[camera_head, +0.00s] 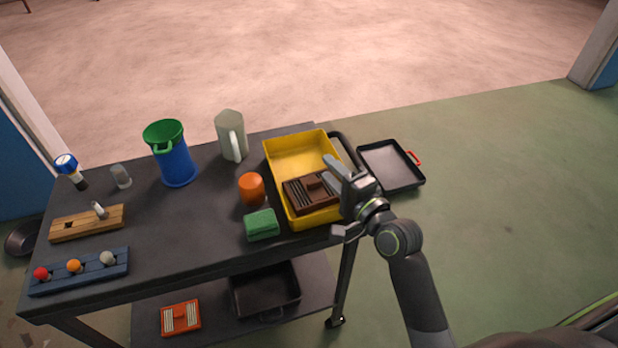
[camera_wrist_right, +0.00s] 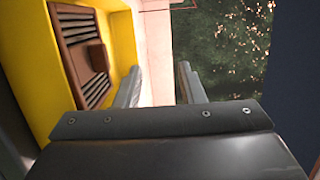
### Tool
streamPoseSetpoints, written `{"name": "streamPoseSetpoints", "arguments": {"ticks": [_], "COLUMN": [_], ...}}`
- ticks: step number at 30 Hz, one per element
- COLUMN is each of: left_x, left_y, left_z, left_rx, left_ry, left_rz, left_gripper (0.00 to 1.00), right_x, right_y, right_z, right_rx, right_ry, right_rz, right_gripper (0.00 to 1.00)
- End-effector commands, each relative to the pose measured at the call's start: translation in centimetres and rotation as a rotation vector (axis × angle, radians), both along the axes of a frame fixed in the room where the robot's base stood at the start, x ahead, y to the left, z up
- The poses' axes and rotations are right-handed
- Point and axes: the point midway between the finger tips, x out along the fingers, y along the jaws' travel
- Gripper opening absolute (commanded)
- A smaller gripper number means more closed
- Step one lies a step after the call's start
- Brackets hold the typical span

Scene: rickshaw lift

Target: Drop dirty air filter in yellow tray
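The yellow tray (camera_head: 292,147) stands at the right end of the dark table. The brown slatted air filter (camera_head: 300,192) lies in the tray's near part, apart from my fingers. In the right wrist view the filter (camera_wrist_right: 82,50) shows at the left inside the yellow tray wall (camera_wrist_right: 123,35). My right gripper (camera_head: 338,173) is above the tray's right edge. Its two fingers (camera_wrist_right: 165,85) are spread with nothing between them. My left gripper is in neither view.
A black tray with a red handle (camera_head: 392,165) sits right of the yellow tray. An orange cup (camera_head: 251,188) and a green sponge (camera_head: 262,225) are left of it. An orange filter (camera_head: 181,318) and a dark bin (camera_head: 265,290) are on the lower shelf.

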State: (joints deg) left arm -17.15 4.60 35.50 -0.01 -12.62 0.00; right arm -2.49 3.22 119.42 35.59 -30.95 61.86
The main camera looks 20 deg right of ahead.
Motion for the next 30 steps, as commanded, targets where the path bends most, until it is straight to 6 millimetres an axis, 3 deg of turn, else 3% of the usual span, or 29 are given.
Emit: {"name": "streamPoseSetpoints", "arguments": {"ticks": [9,18,24,30], "left_x": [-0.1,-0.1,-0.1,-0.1], "left_y": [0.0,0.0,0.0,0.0], "left_z": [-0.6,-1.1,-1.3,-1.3], "left_rx": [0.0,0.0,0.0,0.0], "left_ry": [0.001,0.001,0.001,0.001], "left_rz": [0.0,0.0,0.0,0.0], "left_gripper": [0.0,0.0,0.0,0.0], "right_x": [-6.8,-11.9,-13.6,-14.0], "right_y": [-2.1,-3.6,-4.2,-4.3], "right_z": [-0.2,-0.1,0.0,0.0], "right_rx": [-0.003,-0.002,-0.002,0.0], "right_ry": [0.001,0.002,-0.001,-0.001], "right_rz": [-0.001,0.0,0.0,0.0], "right_gripper": [0.36,0.36,0.36,0.36]}}
